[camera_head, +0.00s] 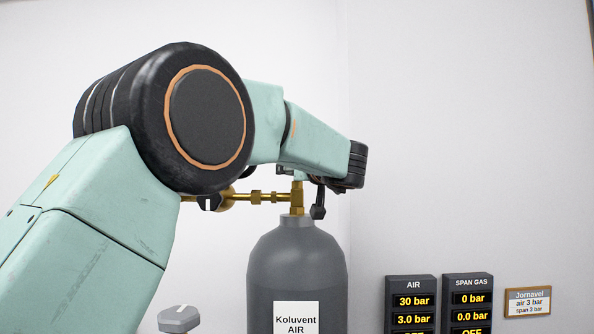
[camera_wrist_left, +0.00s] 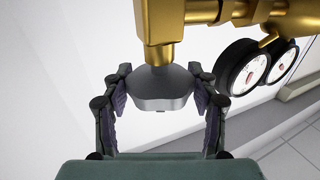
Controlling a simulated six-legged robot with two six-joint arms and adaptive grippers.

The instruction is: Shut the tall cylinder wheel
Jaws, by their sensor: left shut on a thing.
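The tall grey cylinder (camera_head: 296,262), labelled Koluvent AIR, stands upright with a brass valve (camera_head: 297,198) on top. Its grey wheel (camera_wrist_left: 160,90) shows in the left wrist view, at the end of the brass valve stem. My left gripper (camera_wrist_left: 160,100) has its dark fingers on both sides of the wheel and is shut on it. In the head view my left arm comes in from the left and reaches over the cylinder top, hiding the wheel and most of the gripper. The wheel's turn position cannot be told. My right gripper is not in view.
Brass piping (camera_head: 262,197) runs left from the valve, close to my arm. Two round gauges (camera_wrist_left: 240,68) sit right of the wheel. A second grey knob (camera_head: 179,318) is low left. AIR (camera_head: 411,281) and SPAN GAS (camera_head: 467,280) displays and a sign (camera_head: 527,302) are right.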

